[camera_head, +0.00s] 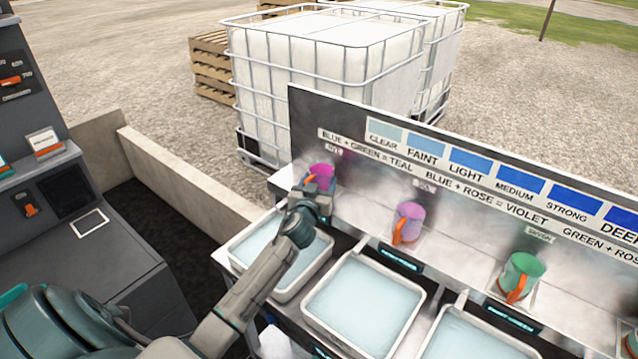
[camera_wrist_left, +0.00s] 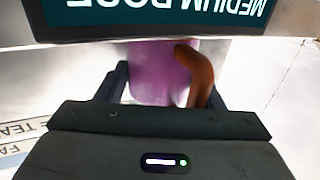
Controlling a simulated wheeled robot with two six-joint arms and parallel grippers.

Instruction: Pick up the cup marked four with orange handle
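Several cups with orange handles stand along the shelf below the sign in the head view: a magenta one (camera_head: 321,171) at the left, a pink-violet one (camera_head: 409,222), a green one (camera_head: 520,277) and one cut off at the right edge. I cannot read a four on any of them. My left gripper (camera_head: 314,188) is at the leftmost, magenta cup and partly covers it. In the left wrist view, a pinkish-purple cup (camera_wrist_left: 160,75) with an orange handle (camera_wrist_left: 197,75) shows between the spread fingers; contact is unclear. My right gripper is not in view.
White trays of pale blue liquid (camera_head: 365,300) stand in front of the shelf. A dose label (camera_wrist_left: 160,15) overhangs the cup in the wrist view. The colour-chart sign (camera_head: 480,170) rises behind the cups. A grey console (camera_head: 85,250) stands at the left.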

